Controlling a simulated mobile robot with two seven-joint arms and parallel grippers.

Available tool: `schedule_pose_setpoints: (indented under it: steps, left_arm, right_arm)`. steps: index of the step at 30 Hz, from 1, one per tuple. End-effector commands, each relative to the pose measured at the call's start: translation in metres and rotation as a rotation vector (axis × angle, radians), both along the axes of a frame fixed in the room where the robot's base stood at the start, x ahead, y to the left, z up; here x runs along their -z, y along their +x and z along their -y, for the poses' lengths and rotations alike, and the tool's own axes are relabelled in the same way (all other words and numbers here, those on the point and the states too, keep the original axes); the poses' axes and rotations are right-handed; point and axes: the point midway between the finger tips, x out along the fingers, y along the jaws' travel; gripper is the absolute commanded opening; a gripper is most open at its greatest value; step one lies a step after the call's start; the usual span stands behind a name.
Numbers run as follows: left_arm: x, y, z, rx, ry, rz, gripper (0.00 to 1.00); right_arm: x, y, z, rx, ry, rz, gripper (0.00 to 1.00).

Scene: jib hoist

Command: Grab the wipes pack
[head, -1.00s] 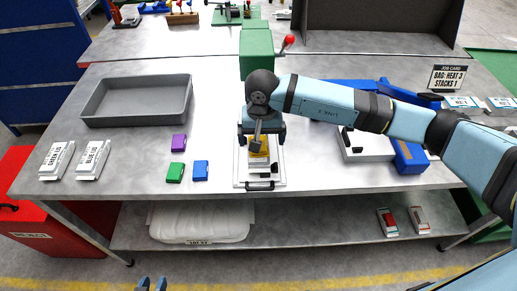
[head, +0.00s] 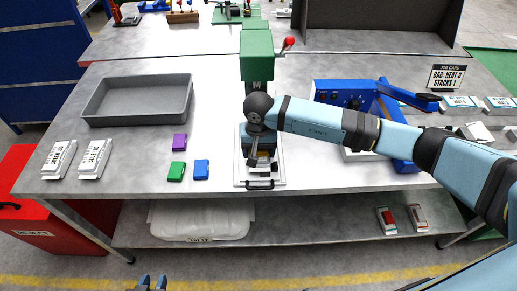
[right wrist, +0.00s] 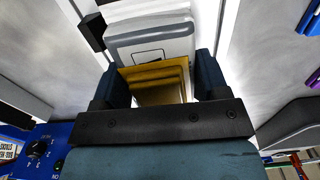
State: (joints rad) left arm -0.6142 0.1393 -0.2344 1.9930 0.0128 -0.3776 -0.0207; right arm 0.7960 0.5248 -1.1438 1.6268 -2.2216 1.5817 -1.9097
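I cannot read any label that marks a wipes pack for certain. White packs with blue bands (head: 459,102) lie at the right back of the bench, their print too small to read. My right gripper (head: 262,162) is low over the white-framed plate (head: 278,178) below the green press. In the right wrist view its fingers (right wrist: 163,85) stand apart on either side of a yellow layered stack (right wrist: 160,76), with a small gap at the right. A grey-white block (right wrist: 150,42) lies beyond the stack.
The green press (head: 257,60) with a red-knobbed lever stands behind my right gripper. A blue machine (head: 340,92) is partly behind my right arm. A grey tray (head: 138,118), two white lid packs (head: 94,158) and small coloured blocks (head: 201,170) lie left.

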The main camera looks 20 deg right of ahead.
Motion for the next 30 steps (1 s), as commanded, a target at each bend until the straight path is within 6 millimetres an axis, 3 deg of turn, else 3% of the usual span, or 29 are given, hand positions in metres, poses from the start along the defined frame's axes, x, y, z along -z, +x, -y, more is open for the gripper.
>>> schedule_pose_setpoints:
  steps: [11,17,23,30]
  left_arm:
    - [-0.002,0.001,0.0,0.001,-0.002,0.004,0.36]
    - [0.001,0.0,0.0,0.0,-0.002,0.002,0.36]
    - [0.008,0.0,0.0,0.0,-0.002,-0.005,0.36]
    - [0.013,0.0,0.001,-0.003,-0.008,-0.009,0.36]
  right_arm:
    - [-0.002,0.0,0.0,0.0,0.001,0.001,0.43]
    - [-0.02,0.001,0.0,-0.001,0.001,0.004,0.43]
    - [-0.063,0.001,0.0,-0.002,0.001,0.008,0.43]
    - [-0.134,0.001,0.0,-0.001,0.001,0.008,0.42]
